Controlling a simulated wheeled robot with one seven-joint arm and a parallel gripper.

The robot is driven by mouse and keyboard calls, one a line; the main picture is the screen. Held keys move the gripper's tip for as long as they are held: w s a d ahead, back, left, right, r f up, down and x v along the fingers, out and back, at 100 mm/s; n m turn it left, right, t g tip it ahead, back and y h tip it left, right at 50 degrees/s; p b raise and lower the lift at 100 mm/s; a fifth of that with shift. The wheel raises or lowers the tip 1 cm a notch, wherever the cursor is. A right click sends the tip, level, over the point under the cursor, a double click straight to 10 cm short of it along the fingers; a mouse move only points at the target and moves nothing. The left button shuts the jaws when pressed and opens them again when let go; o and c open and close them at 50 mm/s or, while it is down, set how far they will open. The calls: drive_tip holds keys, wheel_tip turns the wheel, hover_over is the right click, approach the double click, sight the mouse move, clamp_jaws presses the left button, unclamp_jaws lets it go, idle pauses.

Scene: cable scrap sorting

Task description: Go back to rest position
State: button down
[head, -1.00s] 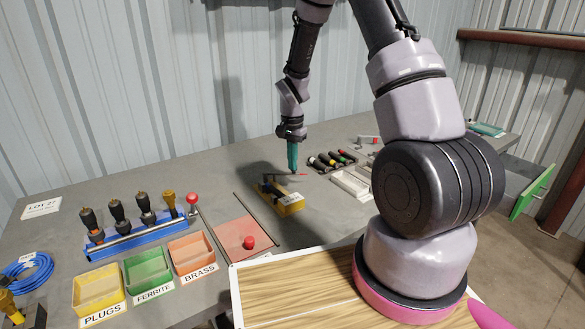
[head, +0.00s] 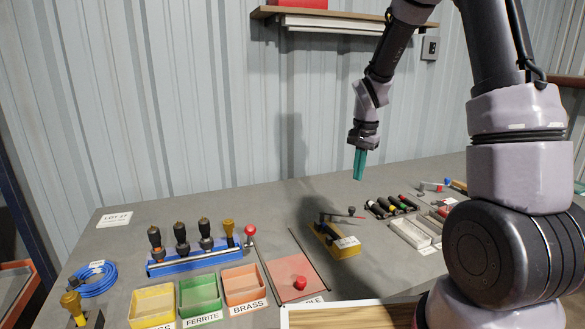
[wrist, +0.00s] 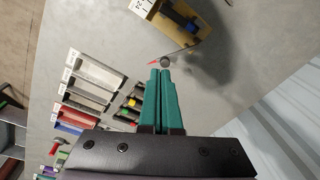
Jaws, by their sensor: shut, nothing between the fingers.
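My gripper (head: 360,164) has teal fingers that point down and are shut with nothing between them. It hangs in the air above the back of the grey bench, clear of everything on it. In the wrist view the fingertips (wrist: 160,72) are together. Beyond them lie a small round dark part with a red tip (wrist: 165,62) and the yellow block (wrist: 172,18) holding a dark tool. In the head view the yellow block (head: 345,248) stands below and slightly left of my gripper.
Plugs (head: 152,306), ferrite (head: 200,296) and brass (head: 245,285) bins stand front left, before a blue tool rack (head: 195,262). A red-knobbed plate (head: 290,268) lies beside them. Pale trays (head: 410,232) and several dark cylinders (head: 390,206) are at right. A shelf (head: 340,20) hangs on the wall.

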drive_tip(key=s+d+r+n+t, duration=0.1)
drive_tip(key=s+r, duration=0.4)
drive_tip(key=r, duration=0.3)
drive_tip(key=s+r+n+t, duration=0.1)
drive_tip(key=s+r+t, duration=0.1)
drive_tip(key=s+r, duration=0.45)
drive_tip(key=s+r+n+t+y, duration=0.1)
drive_tip(key=s+r+n+t, duration=0.1)
drive_tip(key=s+r, duration=0.7)
drive_tip(key=s+t, duration=0.1)
drive_tip(key=s, duration=0.2)
drive_tip(key=shift+d+y, duration=0.2)
drive_tip(key=shift+y, duration=0.1)
